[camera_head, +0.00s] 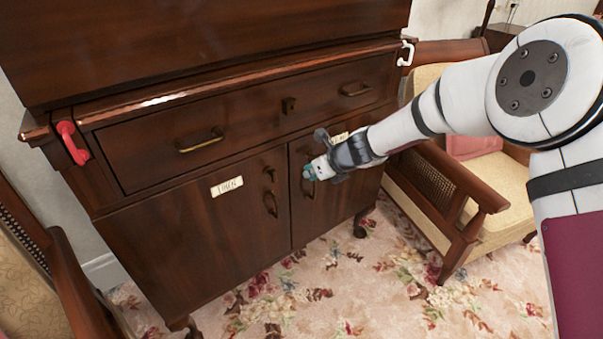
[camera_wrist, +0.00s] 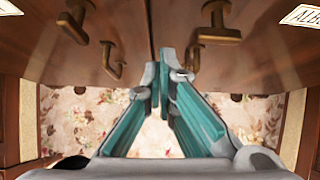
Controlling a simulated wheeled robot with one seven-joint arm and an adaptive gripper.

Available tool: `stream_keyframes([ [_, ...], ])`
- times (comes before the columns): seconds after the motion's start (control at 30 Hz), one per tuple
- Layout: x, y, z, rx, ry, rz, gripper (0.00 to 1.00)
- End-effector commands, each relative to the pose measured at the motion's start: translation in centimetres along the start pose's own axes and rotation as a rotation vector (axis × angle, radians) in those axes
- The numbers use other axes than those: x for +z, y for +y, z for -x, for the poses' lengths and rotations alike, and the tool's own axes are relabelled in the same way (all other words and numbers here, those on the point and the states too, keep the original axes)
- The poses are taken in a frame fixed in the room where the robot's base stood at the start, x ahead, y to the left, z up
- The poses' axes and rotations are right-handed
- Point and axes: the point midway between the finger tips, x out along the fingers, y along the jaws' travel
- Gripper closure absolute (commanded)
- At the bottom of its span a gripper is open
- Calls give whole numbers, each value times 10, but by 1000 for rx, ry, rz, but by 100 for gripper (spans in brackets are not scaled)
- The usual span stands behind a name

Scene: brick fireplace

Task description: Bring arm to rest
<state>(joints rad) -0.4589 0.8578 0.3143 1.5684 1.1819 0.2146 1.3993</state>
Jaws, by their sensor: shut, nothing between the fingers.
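My arm reaches in from the right in the head view. My gripper (camera_head: 308,172) is at the front of the dark wooden cabinet (camera_head: 240,220), by its right door. In the wrist view my gripper (camera_wrist: 166,80) has its teal-padded fingers together with nothing held. A brass handle (camera_wrist: 214,22) of the right door is just beyond the fingertips, and I cannot tell whether they touch. The left door's brass handle (camera_head: 271,204) is to the left of my gripper. Both doors look closed.
The cabinet's wide drawer (camera_head: 240,122) is above the doors and looks closed. An armchair (camera_head: 490,190) with a cream seat stands right of the cabinet, under my arm. Another chair (camera_head: 70,270) is at the lower left. Floral carpet (camera_head: 330,290) in front is clear.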

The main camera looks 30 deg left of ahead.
Motion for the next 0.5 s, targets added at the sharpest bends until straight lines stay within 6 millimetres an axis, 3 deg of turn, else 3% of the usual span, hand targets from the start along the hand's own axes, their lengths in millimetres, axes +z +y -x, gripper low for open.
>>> stream_keyframes([
  [0.3, -1, 0, 61, -4, 3, -2, 100],
  [0.5, -2, 0, 80, -2, 3, -2, 100],
])
